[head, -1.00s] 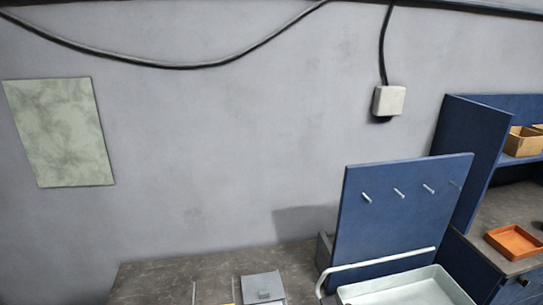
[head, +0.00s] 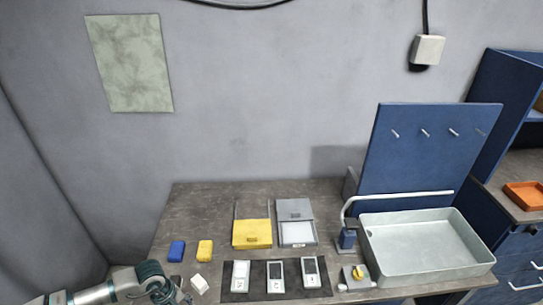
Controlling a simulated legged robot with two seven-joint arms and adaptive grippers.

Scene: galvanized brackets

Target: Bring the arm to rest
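My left arm (head: 105,292) comes in at the bottom left corner, over the front left edge of the table. Its gripper (head: 180,293) is partly cut off by the bottom of the head view, and I cannot see whether its fingers are open or shut. A small white block (head: 200,284) lies just right of the gripper; I cannot tell whether they touch. My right gripper is not in view.
The table (head: 200,208) holds a blue block (head: 177,251), a yellow block (head: 205,250), yellow and grey boxes, and three white devices on a dark mat (head: 237,296). A metal tray (head: 420,270) stands right, before a blue pegboard (head: 425,165). The table's back left is clear.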

